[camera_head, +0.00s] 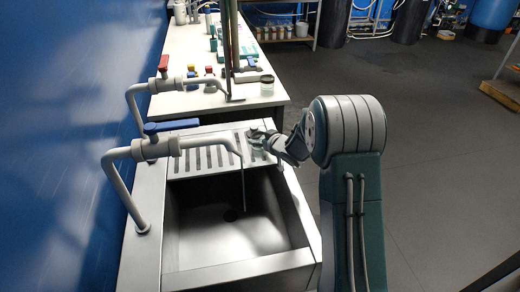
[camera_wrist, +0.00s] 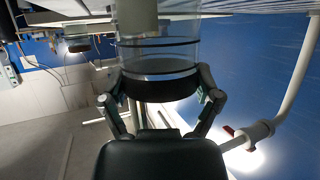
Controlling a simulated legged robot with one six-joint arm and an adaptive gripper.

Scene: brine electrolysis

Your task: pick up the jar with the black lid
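The jar with the black lid (camera_wrist: 160,82) is large in the wrist view: a clear glass body with dark rings and a black band at the lid. My gripper (camera_wrist: 160,88) has one finger on each side of the lid, and both fingertips appear to touch it. In the head view my gripper (camera_head: 260,139) is over the far right of the sink's slotted drainer. The jar is not clear there, being small and partly hidden by the fingers. I cannot tell whether its base rests on anything.
Two taps, one with a red handle (camera_head: 163,63) and one with a blue handle (camera_head: 171,126), reach over from the left. A small dark-topped jar (camera_head: 267,85) and other items stand on the white bench. Open floor (camera_head: 440,130) lies right.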

